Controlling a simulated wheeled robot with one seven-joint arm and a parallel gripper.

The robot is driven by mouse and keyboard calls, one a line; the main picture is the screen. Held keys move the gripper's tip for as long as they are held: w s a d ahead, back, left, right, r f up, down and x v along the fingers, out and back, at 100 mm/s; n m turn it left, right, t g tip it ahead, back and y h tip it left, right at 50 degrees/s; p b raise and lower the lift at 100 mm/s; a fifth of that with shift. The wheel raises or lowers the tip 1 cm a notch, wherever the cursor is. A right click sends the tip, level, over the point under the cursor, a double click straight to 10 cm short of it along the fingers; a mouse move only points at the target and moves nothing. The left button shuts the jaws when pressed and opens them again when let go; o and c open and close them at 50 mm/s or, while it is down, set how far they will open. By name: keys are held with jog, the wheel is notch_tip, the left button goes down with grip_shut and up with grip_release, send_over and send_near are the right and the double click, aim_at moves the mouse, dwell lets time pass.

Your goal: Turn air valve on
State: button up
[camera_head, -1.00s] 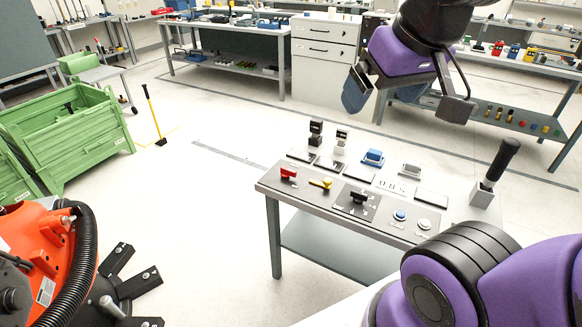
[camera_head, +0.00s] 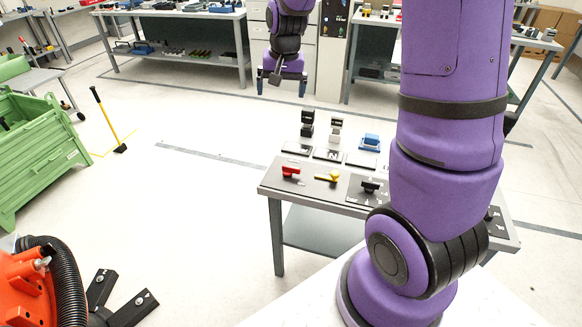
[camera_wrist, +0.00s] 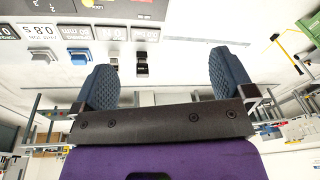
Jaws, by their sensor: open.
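A control table (camera_head: 270,192) carries a red handle (camera_head: 290,171), a yellow lever (camera_head: 328,177) and a black knob (camera_head: 370,186) along its front. I cannot read which of them is labelled as the air valve. My gripper (camera_head: 282,88) hangs beyond the table's back edge in the head view, fingers spread and empty, apart from all the controls. In the wrist view my gripper (camera_wrist: 167,82) shows two blue-grey pads wide apart with nothing between. My purple arm hides the table's right part in the head view.
Behind the front controls stand a black block (camera_head: 307,124), a white block (camera_head: 335,130) and a blue block (camera_head: 371,142). A green crate (camera_head: 35,155) and an orange machine (camera_head: 25,285) are at left. Workbenches (camera_head: 170,15) line the back.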

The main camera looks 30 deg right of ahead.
jog(key=w+d+f+m+g, duration=0.1)
jog(key=w+d+f, duration=0.15)
jog(key=f, duration=0.45)
jog(key=w+d+f+m, duration=0.1)
jog(key=w+d+f, duration=0.15)
jog(key=f, duration=0.35)
jog(key=m+g, duration=0.1)
jog(key=m, duration=0.1)
send_near(291, 167)
notch_tip(291, 167, down, 10)
jog(key=shift+r, duration=0.1)
jog(key=c, duration=0.9)
